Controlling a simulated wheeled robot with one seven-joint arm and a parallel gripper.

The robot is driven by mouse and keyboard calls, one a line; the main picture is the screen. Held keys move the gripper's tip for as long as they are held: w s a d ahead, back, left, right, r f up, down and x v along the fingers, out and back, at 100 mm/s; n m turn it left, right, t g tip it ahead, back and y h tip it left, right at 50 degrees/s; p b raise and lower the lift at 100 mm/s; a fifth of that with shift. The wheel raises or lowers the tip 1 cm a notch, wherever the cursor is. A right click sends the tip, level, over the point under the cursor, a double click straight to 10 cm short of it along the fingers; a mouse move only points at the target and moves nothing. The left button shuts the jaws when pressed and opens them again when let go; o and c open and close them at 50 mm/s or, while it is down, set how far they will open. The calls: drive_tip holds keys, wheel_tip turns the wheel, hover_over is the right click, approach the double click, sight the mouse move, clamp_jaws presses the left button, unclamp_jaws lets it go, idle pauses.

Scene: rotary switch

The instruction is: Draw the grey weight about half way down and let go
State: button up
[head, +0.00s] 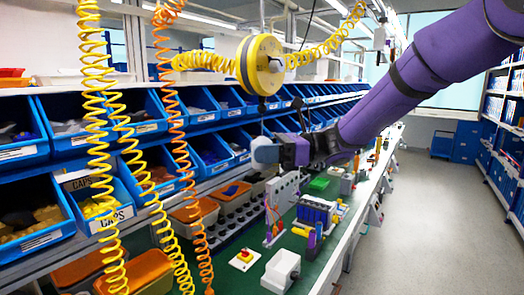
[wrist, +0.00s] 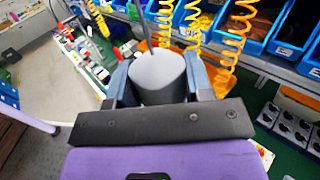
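The grey weight (head: 264,150) hangs on a thin cord below the yellow reel (head: 260,65) in the head view. In the wrist view the grey weight (wrist: 158,78) is a smooth cylinder with a dark cord rising from its top. My gripper (head: 278,151) reaches in from the right at the weight's height. In the wrist view my gripper (wrist: 160,80) has one blue-grey finger against each side of the weight, with no clear gap, so it looks shut on it. The weight's lower part is hidden in the wrist view.
Yellow and orange coiled hoses (head: 100,150) hang at the left. Blue bins (head: 145,115) line the shelf behind. Below is a green bench (head: 222,272) with a white box (head: 281,271), a red-and-yellow button (head: 244,258) and other small parts. The aisle at the right is clear.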

drive_tip(key=shift+f, duration=0.1)
drive_tip(key=c, duration=0.4)
wheel_tip(320, 180, down, 6)
drive_tip(key=shift+r, duration=0.1)
drive_tip(key=o, duration=1.3)
drive_tip(key=d, duration=0.3)
drive_tip(key=w+d, duration=0.1)
drive_tip(key=d, duration=0.6)
drive_tip(key=shift+w+d, duration=0.2)
drive_tip(key=shift+d, duration=0.2)
